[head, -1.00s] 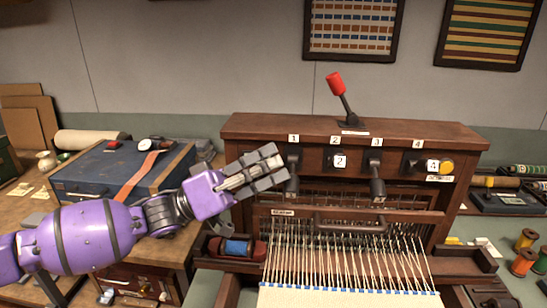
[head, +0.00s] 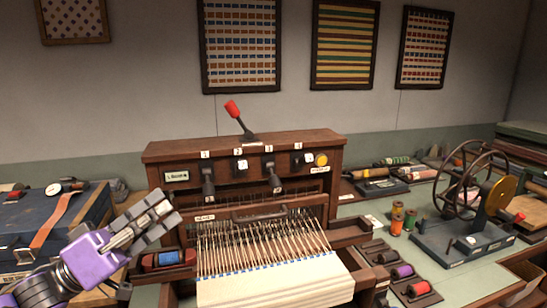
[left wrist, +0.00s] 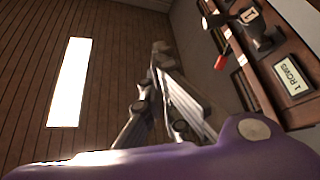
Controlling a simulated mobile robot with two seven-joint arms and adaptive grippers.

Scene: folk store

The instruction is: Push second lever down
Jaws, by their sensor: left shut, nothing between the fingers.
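A wooden loom (head: 160,150) carries a row of black levers under labels 1 to 4. The second lever (head: 241,166), under label 2, sticks out towards me with a white 2 tag. The first lever (head: 208,182) and third lever (head: 274,184) hang down; the fourth lever (head: 297,162) sticks out. My left gripper (head: 162,212) is shut and empty at the loom's left front, below and left of the first lever, apart from the second. The left wrist view shows its fingers (left wrist: 160,65) and a lever by label 1 (left wrist: 262,35). My right gripper is not in view.
A red-knobbed handle (head: 233,110) rises from the loom's top. A blue case (head: 40,232) lies at left. Warp threads and white cloth (head: 285,280) fill the loom's front. Thread spools (head: 397,218) and a wheel winder (head: 470,235) stand at right.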

